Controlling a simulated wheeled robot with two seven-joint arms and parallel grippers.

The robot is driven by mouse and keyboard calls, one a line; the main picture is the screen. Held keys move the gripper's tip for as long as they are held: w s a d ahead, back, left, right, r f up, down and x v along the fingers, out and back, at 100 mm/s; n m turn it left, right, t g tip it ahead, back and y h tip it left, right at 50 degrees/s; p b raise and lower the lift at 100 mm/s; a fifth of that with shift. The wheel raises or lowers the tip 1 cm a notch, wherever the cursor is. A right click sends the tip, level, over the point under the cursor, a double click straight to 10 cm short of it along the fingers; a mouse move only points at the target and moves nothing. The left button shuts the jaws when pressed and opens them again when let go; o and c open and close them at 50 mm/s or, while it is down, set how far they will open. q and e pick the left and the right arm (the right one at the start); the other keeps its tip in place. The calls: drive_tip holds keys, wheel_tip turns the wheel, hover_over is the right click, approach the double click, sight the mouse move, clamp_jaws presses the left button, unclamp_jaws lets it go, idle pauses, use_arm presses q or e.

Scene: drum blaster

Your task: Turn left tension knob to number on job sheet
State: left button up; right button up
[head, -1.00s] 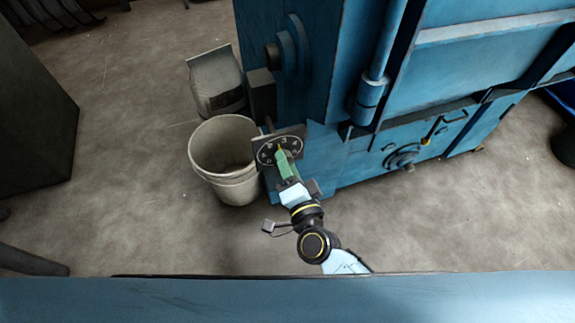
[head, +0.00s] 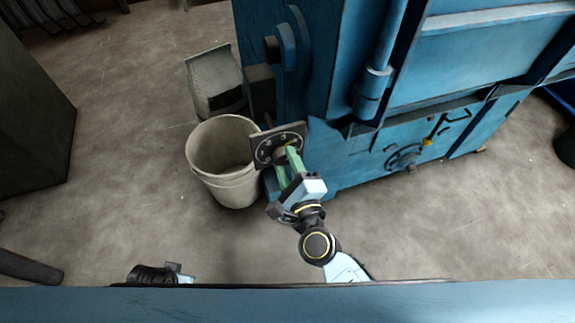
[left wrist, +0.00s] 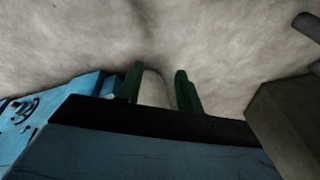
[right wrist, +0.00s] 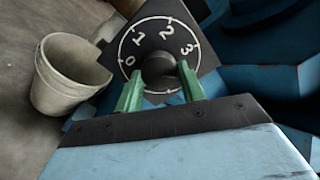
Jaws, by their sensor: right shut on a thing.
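The left tension knob (right wrist: 158,67) is a dark round knob on a black dial plate (right wrist: 148,30) with white numbers; 0, 1, 2 and 3 show in the right wrist view. In the head view the dial plate (head: 263,152) stands at the machine's left corner. My right gripper (right wrist: 158,74) has its green fingers on both sides of the knob, shut on it. The knob's pointer is not clear. My left gripper (left wrist: 159,70) is open, its green fingers apart with nothing held between them. No job sheet can be made out.
The blue machine (head: 300,85) fills the upper middle and right. A whitish bucket (head: 232,185) stands just left of the dial, with a grey sack (head: 213,80) behind it. A dark cabinet (head: 30,120) is at far left. Open floor lies between.

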use_arm(q)
drive_tip(key=shift+w+d+r+b, duration=0.3)
drive_tip(key=shift+d+r, duration=0.15)
drive_tip(key=shift+r, duration=0.25)
drive_tip(key=shift+w+d+r+b, duration=0.25)
drive_tip(key=shift+d+r, duration=0.2)
drive_tip(key=shift+r, duration=0.25)
use_arm(e)
drive_tip(key=shift+a+f+m, duration=0.1)
drive_tip(key=shift+f+m, duration=0.05)
drive_tip(key=shift+m, duration=1.65)
drive_tip(key=o, duration=1)
drive_tip(key=shift+c, duration=0.2)
drive_tip(key=shift+s, duration=0.1)
use_arm(q)
drive_tip(key=shift+s+a+f, duration=0.15)
drive_tip(key=shift+a+f, duration=0.2)
use_arm(e)
drive_tip(key=v, duration=1.3)
drive_tip(key=shift+s, duration=0.15)
use_arm(q)
drive_tip(key=shift+d, duration=0.15)
